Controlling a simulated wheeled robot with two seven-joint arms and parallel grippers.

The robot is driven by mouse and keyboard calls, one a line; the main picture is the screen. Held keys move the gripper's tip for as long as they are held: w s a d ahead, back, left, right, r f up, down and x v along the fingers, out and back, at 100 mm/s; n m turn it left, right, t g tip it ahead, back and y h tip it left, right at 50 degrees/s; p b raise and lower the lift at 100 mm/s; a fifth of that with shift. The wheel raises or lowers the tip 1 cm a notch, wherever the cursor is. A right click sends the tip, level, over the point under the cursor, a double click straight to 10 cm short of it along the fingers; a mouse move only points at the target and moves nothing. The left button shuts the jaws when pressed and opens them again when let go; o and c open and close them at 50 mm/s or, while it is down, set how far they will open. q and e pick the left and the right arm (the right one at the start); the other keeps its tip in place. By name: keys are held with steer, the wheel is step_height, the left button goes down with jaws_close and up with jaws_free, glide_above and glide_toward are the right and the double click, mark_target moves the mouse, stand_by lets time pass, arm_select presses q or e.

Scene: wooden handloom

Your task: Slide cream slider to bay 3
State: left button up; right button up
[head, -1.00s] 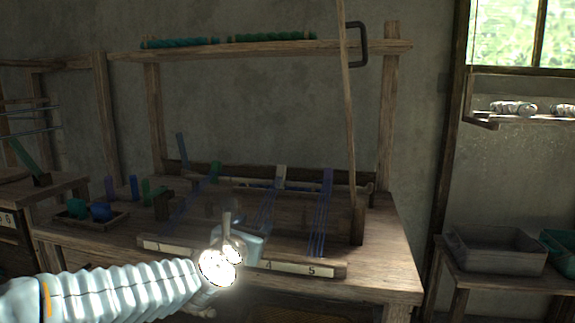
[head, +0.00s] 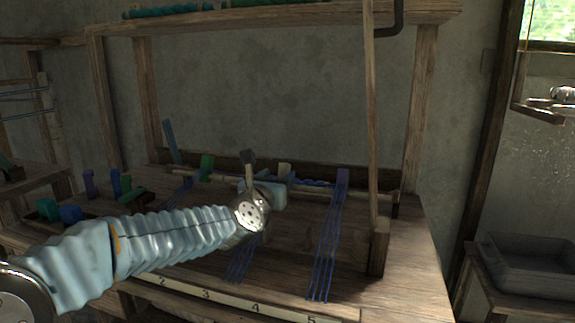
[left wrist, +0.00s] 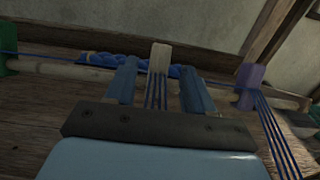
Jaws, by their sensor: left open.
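The cream slider (head: 285,171) sits on the wooden rail at the back of the loom, with blue threads running forward from it. It also shows in the left wrist view (left wrist: 159,62), upright between my two blue fingers. My left gripper (left wrist: 158,82) is open, with one finger on each side of the slider and small gaps visible. In the head view my left gripper (head: 272,192) is just in front of the slider; its fingers are mostly hidden. The number strip (head: 231,300) along the front edge shows 2, 3, 4 and 5. My right gripper is out of view.
A purple slider (head: 343,176) stands right of the cream one, a green slider (head: 207,164) left of it. A blue slider (head: 171,141) is farther left. A wooden upright (head: 371,130) rises at the right. A blue braided cord (left wrist: 125,61) lies behind the rail.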

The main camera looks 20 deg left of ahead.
mark_target(287, 167)
arm_select(q)
steer(key=w+p, duration=0.1)
steer(key=w, duration=0.7)
steer(key=shift+d+p, duration=0.15)
steer(key=shift+p, duration=0.15)
jaws_close()
